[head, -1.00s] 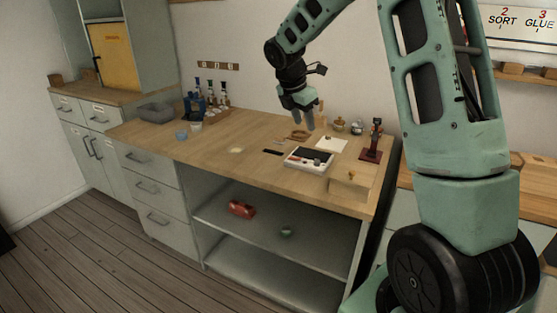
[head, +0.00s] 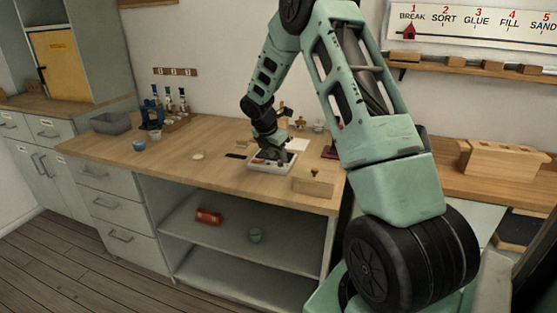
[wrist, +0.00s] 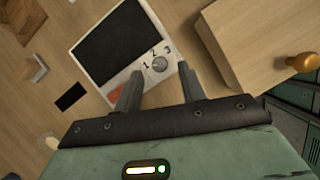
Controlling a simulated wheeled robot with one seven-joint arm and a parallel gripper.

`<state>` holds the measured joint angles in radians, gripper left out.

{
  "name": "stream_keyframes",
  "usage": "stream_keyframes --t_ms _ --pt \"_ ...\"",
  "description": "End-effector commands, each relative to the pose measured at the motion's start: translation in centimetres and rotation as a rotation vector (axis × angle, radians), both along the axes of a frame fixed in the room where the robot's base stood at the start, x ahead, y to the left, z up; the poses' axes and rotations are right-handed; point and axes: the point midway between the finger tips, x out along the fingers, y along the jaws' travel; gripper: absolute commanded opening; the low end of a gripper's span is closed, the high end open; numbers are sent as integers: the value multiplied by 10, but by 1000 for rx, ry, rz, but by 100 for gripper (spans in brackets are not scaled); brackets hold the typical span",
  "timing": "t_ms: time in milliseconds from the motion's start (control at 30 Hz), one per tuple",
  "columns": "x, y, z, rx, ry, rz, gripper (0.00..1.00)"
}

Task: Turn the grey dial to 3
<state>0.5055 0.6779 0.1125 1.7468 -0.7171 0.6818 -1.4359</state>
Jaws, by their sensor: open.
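The grey dial (wrist: 159,64) is a small round knob on the front strip of a white device with a black top (wrist: 117,45). The printed figures 1, 2 and 3 run around its upper side in the wrist view. I cannot tell which figure its mark points to. The device (head: 262,166) also shows on the bench in the head view, partly hidden by my arm. My gripper (wrist: 158,72) is open, with one finger on each side of the dial and gaps between; contact is not visible. In the head view my gripper (head: 280,153) is low over the device.
A wooden box (head: 313,187) with a brass knob stands close right of the device. A dark flat strip (head: 236,156) lies to its left. Bottles (head: 168,101), a blue cup (head: 139,145) and a grey bin (head: 111,123) stand farther left. The bench (head: 215,172) is clear at the front left.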

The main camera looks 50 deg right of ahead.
Motion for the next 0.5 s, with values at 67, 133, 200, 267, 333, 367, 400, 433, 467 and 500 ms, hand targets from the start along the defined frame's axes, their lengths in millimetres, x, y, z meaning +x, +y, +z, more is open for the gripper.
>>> stream_keyframes --t_ms 67,133,200,267,333,367,400,433,467,500 --pt "0 -4 -10 0 2 -1 40" --pt "0 -7 -16 0 0 0 40" --pt "0 -8 -20 0 0 0 40" --pt "0 -9 -22 0 0 0 40" --pt "0 -10 -23 -1 0 0 40" --pt "0 -10 -23 -1 0 0 40" --pt "0 -10 -23 -1 0 0 40" --pt "0 -10 -23 -1 0 0 40" --pt "0 -10 -23 -1 0 0 40" --pt "0 -10 -23 -1 0 0 40"
